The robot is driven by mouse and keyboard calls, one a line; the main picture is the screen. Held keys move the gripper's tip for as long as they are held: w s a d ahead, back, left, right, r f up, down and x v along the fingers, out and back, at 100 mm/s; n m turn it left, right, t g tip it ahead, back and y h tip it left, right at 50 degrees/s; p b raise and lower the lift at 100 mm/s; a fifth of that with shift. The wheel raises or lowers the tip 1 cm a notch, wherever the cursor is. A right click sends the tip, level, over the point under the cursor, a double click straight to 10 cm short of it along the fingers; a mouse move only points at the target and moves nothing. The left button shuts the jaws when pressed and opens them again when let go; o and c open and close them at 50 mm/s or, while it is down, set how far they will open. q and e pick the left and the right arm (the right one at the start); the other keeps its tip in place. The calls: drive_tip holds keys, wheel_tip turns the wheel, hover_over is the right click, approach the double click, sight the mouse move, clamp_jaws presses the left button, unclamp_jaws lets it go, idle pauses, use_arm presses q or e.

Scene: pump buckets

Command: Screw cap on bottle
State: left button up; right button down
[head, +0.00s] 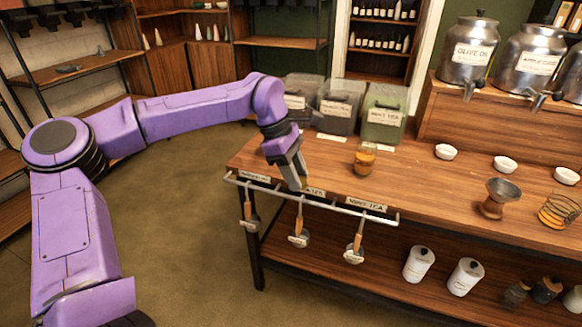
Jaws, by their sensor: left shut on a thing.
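My left gripper (295,176) reaches down at the table's front left edge, just above the hanging rail. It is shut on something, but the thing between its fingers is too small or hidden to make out. I cannot make out a loose cap. My right gripper is not in view.
A front rail (325,202) carries several hanging scoops (300,236). Labelled bins (384,115) stand at the table's back left, metal dispensers (468,55) at the back right. White bowls (446,152) and a funnel-like cup (498,197) are on the right. The table's middle is clear.

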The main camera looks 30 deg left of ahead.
use_arm(q)
drive_tip(key=s+d+f+m+g+y, duration=0.1)
drive_tip(key=s+d+f+m+g, duration=0.1)
drive_tip(key=d+f+m, duration=0.3)
drive_tip(key=s+d+f+m+g+y, duration=0.1)
drive_tip(key=s+d+f+m+g, duration=0.2)
drive_tip(key=f+m, duration=0.7)
wheel_tip(320, 180, down, 2)
drive_tip(key=s+d, duration=0.2)
drive_tip(key=shift+d, duration=0.3)
